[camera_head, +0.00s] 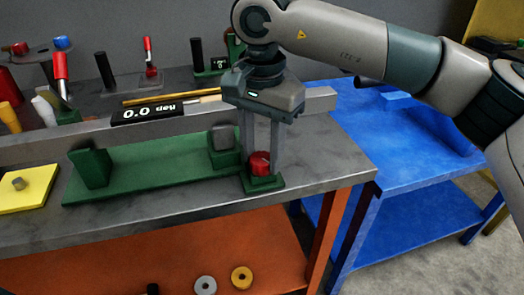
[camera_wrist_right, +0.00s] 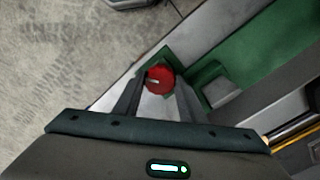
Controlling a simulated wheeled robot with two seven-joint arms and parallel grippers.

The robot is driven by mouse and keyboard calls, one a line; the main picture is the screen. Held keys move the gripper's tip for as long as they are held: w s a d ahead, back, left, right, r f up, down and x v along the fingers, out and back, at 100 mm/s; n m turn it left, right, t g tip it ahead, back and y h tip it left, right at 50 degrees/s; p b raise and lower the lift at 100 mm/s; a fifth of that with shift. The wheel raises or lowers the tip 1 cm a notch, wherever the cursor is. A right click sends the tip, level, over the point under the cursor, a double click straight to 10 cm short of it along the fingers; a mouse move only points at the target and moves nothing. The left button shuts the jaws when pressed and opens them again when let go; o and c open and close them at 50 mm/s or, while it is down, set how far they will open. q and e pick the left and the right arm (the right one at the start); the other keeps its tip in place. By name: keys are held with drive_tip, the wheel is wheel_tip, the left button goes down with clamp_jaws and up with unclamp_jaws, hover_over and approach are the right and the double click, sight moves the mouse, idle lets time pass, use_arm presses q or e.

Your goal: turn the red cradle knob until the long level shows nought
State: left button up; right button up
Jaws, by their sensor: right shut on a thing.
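The red cradle knob (camera_head: 260,164) stands on a small green foot at the right end of the green cradle (camera_head: 150,170). My right gripper (camera_head: 261,160) comes down from above and is shut on the knob, with one finger on each side. In the right wrist view the red knob (camera_wrist_right: 161,81) shows a pale mark on top, between the fingertips. The long level (camera_head: 60,146) is a grey bar lying along the cradle, partly hidden behind my right gripper. My left gripper is out of view.
A yellow block (camera_head: 28,190) with a round peg lies at the left. Red-handled tools and black posts stand behind the bar. A blue table (camera_head: 375,130) stands to the right. An orange lower shelf (camera_head: 150,262) holds a few rings. The bench's front right corner is clear.

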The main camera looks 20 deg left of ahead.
sight(262, 158)
drive_tip(key=o, duration=1.1)
drive_tip(key=shift+c, duration=0.2)
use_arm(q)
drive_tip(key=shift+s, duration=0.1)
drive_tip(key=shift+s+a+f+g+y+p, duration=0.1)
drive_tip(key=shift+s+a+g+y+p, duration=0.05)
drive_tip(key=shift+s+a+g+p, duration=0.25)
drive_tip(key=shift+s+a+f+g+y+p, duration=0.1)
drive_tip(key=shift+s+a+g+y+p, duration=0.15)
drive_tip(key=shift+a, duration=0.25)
use_arm(e)
wheel_tip(262, 158, up, 18)
drive_tip(key=shift+f, duration=0.25)
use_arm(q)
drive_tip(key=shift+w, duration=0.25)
